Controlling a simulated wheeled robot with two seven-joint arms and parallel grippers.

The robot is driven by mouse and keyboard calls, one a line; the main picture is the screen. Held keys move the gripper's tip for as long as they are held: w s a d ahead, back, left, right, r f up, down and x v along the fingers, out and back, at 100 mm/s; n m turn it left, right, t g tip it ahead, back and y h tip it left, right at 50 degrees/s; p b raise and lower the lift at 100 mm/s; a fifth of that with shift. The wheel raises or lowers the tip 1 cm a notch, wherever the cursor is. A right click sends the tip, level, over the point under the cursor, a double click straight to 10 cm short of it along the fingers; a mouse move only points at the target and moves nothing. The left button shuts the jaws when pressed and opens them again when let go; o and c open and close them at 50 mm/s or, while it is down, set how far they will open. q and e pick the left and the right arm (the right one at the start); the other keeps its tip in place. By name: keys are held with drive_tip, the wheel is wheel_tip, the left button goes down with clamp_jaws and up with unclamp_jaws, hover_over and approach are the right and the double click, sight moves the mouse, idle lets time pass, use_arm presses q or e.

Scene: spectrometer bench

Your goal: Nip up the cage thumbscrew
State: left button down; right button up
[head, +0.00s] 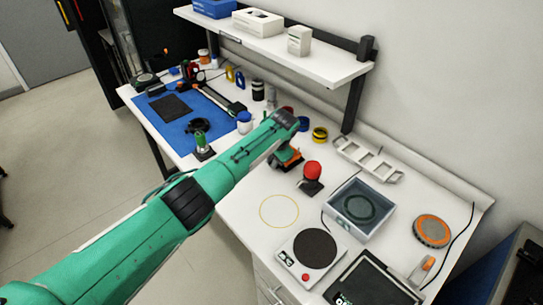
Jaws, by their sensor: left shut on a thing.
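My left arm reaches in from the lower left across the bench. My left gripper (287,160) is at its far end, low over the bench and just left of a red-topped knob on a dark base (312,170). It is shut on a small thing. Dark and orange parts show at the gripper, but I cannot make out the held thing's shape. I cannot pick out the cage or its thumbscrew for certain. The arm hides part of the bench beneath it. My right gripper is not in view.
A grey-blue open box (388,226), a round-topped plate device (314,246), an orange-rimmed disc (431,231) and a white slotted rack (368,158) stand to the right. A blue mat (160,127) with tools lies at the back left. A shelf (290,58) overhangs the back.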

use_arm(q)
drive_tip(key=shift+s+d+t+y+p, duration=0.2)
drive_tip(key=shift+t+y+p, duration=0.2)
drive_tip(key=shift+t+y, duration=0.1)
drive_tip(key=shift+s+d+f+t+y, duration=0.1)
drive_tip(key=shift+f+t+y, duration=0.1)
drive_tip(key=shift+t+y, duration=0.5)
drive_tip(key=c, duration=1.4)
unclamp_jaws()
drive_tip(key=shift+r, duration=0.1)
drive_tip(key=shift+b+v, duration=1.3)
drive_tip(key=shift+v, duration=5.55)
drive_tip(key=shift+s+d, duration=0.1)
